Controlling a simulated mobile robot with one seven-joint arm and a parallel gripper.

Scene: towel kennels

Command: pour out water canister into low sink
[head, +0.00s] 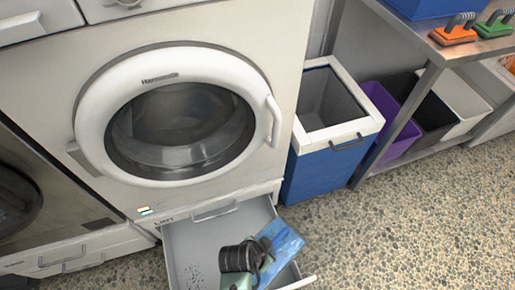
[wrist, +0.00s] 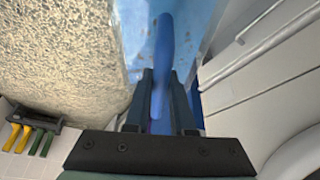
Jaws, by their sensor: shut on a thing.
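The water canister (head: 284,240) is a flat blue, partly see-through container. It is over the open drawer under the washer in the head view, tilted. In the wrist view, its blue handle bar (wrist: 163,50) runs between my gripper's fingers (wrist: 160,90). My gripper (head: 262,250) is shut on it. In the head view my dark wrist hides part of the canister and the drawer. I cannot tell whether the canister touches the drawer, nor how much water it holds. No low sink can be made out in either view.
The open drawer (head: 180,250) marked LINT has dark specks on its floor. The white front-loading machine (head: 230,35) stands behind it with its round door shut. A blue bin (head: 315,170) stands to the right, beside a shelf (head: 445,50) with more bins. Speckled floor (head: 420,220) at right is clear.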

